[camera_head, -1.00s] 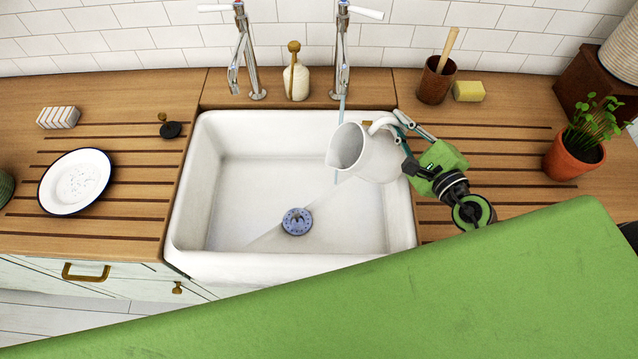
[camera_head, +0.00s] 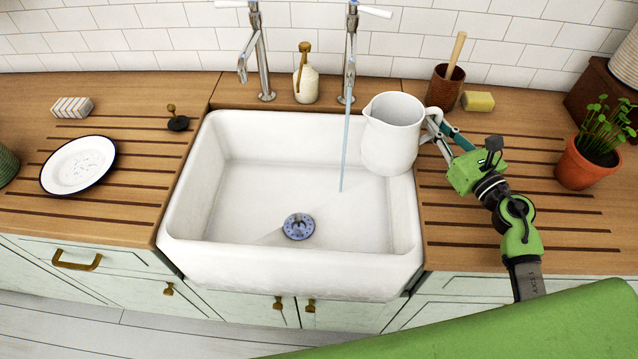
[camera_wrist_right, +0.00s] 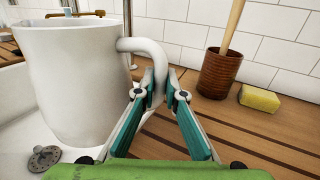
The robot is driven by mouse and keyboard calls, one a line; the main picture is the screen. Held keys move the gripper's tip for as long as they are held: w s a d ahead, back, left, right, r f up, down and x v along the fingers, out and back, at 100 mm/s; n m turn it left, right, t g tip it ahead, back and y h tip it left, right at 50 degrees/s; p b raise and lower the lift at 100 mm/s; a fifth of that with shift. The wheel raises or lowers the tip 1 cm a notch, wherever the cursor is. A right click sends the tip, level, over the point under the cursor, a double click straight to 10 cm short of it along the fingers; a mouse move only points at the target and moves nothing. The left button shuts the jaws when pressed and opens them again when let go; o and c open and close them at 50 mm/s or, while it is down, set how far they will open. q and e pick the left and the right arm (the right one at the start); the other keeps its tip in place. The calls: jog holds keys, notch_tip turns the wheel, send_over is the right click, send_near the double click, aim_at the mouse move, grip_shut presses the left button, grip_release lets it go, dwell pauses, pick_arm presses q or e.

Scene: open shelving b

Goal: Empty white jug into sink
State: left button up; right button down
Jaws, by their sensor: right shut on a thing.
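The white jug (camera_head: 390,150) is roughly upright at the right back part of the white sink (camera_head: 285,255), its spout to the left. My right gripper (camera_head: 437,128) is shut on the jug's handle from the right. In the right wrist view, the two teal fingers (camera_wrist_right: 158,95) pinch the lower part of the handle, and the jug (camera_wrist_right: 70,85) fills the left side. The inside bottom of the jug is hidden, so I cannot tell its contents. A thin water stream (camera_head: 345,140) falls into the sink just left of the spout. My left gripper is not in view.
Two taps stand behind the sink; the stream comes from the right tap (camera_head: 350,55). A soap bottle (camera_head: 306,82) stands between them. A brown brush pot (camera_head: 444,88), yellow sponge (camera_head: 478,101) and potted plant (camera_head: 585,163) are on the right. A plate (camera_head: 78,165) lies left.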

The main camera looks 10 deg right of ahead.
jog(key=shift+w, duration=0.1)
jog(key=shift+d+r, duration=0.1)
jog(key=shift+r, duration=0.15)
notch_tip(320, 180, up, 6)
jog(key=p, duration=0.5)
jog(key=shift+f, duration=0.25)
